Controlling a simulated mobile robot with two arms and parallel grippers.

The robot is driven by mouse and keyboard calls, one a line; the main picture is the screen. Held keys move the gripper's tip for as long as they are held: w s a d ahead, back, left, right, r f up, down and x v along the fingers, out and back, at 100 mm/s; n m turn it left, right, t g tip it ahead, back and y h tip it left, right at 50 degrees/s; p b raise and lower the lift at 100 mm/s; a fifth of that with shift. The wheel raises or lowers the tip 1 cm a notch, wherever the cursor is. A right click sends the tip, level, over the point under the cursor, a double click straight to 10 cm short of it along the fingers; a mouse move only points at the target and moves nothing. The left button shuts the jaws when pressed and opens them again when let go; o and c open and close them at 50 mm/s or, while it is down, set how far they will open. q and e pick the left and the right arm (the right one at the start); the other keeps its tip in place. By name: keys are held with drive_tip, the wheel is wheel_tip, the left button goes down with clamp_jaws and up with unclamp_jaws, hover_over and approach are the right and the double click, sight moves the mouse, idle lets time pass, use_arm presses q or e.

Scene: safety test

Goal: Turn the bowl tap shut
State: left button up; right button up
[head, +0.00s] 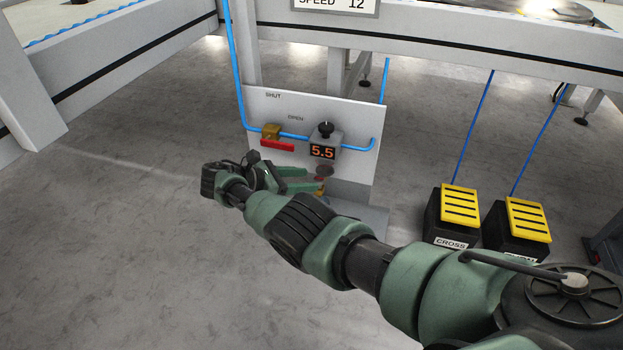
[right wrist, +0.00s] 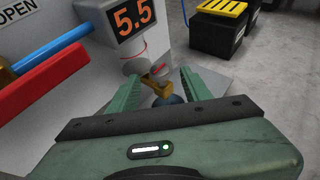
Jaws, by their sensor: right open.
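A small brass bowl tap (right wrist: 156,79) shows in the right wrist view below a pale, partly hidden bowl (right wrist: 134,66) under the display box. My right gripper (right wrist: 158,82) is open, with its green fingers on either side of the tap in that picture; I cannot tell whether they touch it. In the head view the right gripper (head: 310,180) is low in front of the panel, its fingers pointing right toward the bowl (head: 324,171). The tap is mostly hidden there. My left gripper is not in view.
The white panel (head: 350,108) carries a brass valve (head: 271,131) with a red lever (head: 277,145), and a regulator reading 5.5 (head: 322,152) on a blue pipe (head: 375,143). Black boxes with yellow pedals (head: 460,206) stand to the right. Floor at left is clear.

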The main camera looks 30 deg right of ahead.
drive_tip(key=shift+b+v, duration=0.35)
drive_tip(key=shift+v, duration=1.9)
